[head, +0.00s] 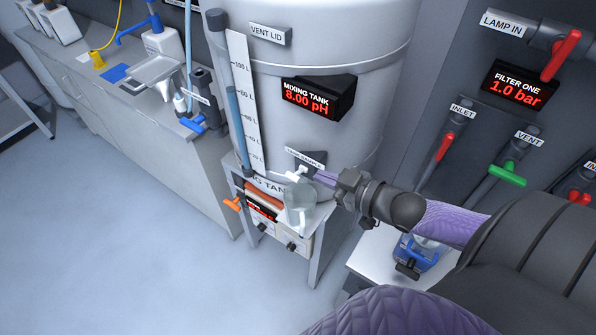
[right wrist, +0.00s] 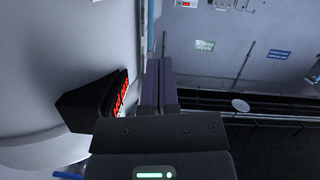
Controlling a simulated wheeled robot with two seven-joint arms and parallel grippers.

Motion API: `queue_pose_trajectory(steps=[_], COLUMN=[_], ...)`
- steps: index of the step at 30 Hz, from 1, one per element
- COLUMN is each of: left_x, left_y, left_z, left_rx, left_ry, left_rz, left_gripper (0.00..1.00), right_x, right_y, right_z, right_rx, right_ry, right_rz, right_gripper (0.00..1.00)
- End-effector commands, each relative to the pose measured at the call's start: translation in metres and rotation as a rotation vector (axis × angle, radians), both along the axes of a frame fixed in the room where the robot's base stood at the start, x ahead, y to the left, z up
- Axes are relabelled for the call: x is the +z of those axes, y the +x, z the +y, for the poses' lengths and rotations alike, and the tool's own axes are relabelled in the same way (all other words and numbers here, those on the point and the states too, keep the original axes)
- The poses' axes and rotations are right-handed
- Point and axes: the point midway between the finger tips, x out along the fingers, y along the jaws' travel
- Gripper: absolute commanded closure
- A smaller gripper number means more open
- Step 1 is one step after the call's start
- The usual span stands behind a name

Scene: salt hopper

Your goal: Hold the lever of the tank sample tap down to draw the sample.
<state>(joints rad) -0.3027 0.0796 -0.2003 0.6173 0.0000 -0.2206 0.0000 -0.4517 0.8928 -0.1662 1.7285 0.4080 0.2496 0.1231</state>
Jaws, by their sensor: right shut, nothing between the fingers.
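The tank sample tap (head: 297,174) is a small white fitting low on the front of the big pale tank (head: 330,60), under a partly hidden label plate. A clear, pale vessel (head: 299,197) shows just below it. My right gripper (head: 320,178) comes in from the right, its fingers shut and empty, with the tips beside the tap. I cannot tell whether they touch the lever. In the right wrist view the two dark fingers (right wrist: 160,88) lie together, and the tap is not visible there. My left gripper is not in view.
The pH display (head: 318,97) juts from the tank above my right gripper; it also shows in the right wrist view (right wrist: 112,100). An orange valve handle (head: 232,203) is at the tank's lower left. Red and green (head: 507,174) valve handles line the right wall. Open floor lies at left.

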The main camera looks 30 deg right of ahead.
Motion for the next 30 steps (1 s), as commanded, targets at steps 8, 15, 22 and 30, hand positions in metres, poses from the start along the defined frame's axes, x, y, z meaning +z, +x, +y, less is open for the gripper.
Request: queue_pose_trajectory(steps=[8,15,22,30], left_x=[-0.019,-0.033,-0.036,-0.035], left_y=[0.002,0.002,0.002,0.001], left_z=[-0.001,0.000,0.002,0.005], left_rx=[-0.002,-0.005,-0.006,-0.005], left_ry=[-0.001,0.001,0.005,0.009], left_rz=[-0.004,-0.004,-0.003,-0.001], left_gripper=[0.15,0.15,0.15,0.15], right_x=[-0.017,-0.049,-0.057,-0.057], right_y=[0.057,0.069,0.069,0.069], right_z=[0.020,0.018,0.017,0.017], right_rx=[-0.001,-0.001,0.000,0.000], right_ry=[0.000,-0.001,0.000,-0.001], right_rz=[-0.004,0.002,0.001,0.001], right_gripper=[1.00,1.00,1.00,1.00])
